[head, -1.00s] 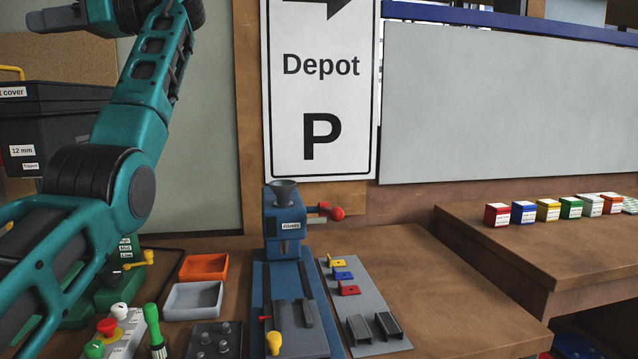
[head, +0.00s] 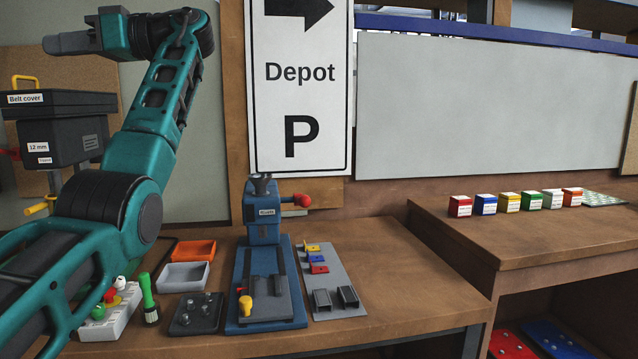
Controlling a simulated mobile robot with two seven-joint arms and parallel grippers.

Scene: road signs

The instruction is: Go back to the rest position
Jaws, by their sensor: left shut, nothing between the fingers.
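My left arm rises from the lower left in the head view, bends at a black elbow, and reaches up beside the grey wall panel. At its top it turns left, and my left gripper (head: 62,43) points left with its grey fingers closed together. It holds nothing and is in the air, high above the bench and above the black box (head: 62,123) labelled "Belt cover". My right gripper is not in view.
The wooden bench (head: 400,255) holds a blue press (head: 262,222), orange and grey trays (head: 193,250) (head: 184,277), a green-handled tool (head: 147,290) and a button box. A Depot sign (head: 298,105) stands behind. Several coloured boxes line the right bench (head: 520,235).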

